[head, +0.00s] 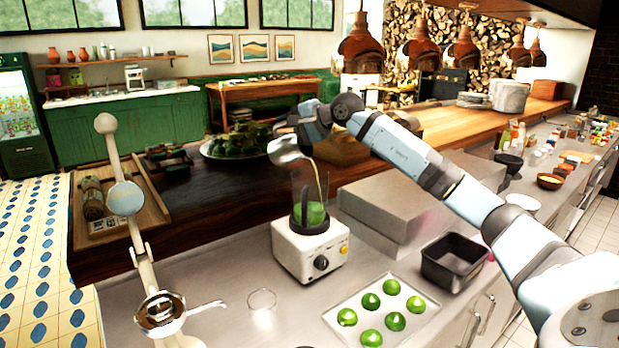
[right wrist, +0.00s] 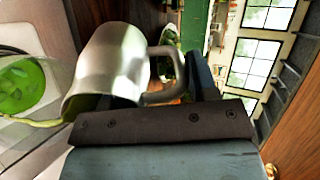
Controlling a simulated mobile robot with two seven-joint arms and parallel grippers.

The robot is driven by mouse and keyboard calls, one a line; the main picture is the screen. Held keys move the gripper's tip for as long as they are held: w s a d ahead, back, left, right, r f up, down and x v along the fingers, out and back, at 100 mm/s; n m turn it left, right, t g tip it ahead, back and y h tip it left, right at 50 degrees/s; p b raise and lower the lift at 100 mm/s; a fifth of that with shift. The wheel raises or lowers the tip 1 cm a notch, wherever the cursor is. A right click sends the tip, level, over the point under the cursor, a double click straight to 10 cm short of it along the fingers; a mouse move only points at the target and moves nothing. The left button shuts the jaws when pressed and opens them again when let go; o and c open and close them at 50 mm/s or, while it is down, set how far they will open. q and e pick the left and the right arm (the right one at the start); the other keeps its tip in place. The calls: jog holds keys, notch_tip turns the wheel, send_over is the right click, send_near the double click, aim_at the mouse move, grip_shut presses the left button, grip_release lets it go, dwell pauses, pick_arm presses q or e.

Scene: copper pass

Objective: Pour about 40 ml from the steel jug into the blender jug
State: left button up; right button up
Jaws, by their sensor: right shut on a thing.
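The steel jug (head: 284,152) is tilted above the blender jug (head: 298,192), spout towards it. A thin yellowish stream runs from its lip down into the blender jug, which holds green contents and stands on its white base (head: 310,252). My right gripper (head: 298,124) is shut on the steel jug. In the right wrist view the steel jug (right wrist: 108,68) lies tipped to the left with its handle at the gripper's fingers. The stream and the green contents of the blender jug (right wrist: 22,88) show at the left edge there. My left gripper is not in view.
A tray of limes (head: 380,333), a small clear glass (head: 262,301) and a dark square pan (head: 452,262) stand around the blender. A steel box (head: 385,205) is close behind it. A tall cream lever press (head: 140,255) stands at left. Copper lamps (head: 360,50) hang behind.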

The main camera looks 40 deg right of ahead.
jog(key=shift+w+a+f+b, duration=0.1)
jog(key=shift+w+a+b, duration=0.3)
jog(key=shift+w, duration=0.1)
jog(key=shift+w+a+b, duration=0.1)
jog(key=shift+w+b, duration=0.2)
jog(key=shift+t+b, duration=0.3)
jog(key=shift+b, duration=0.15)
jog(key=shift+f+b, duration=0.15)
jog(key=shift+b, duration=0.45)
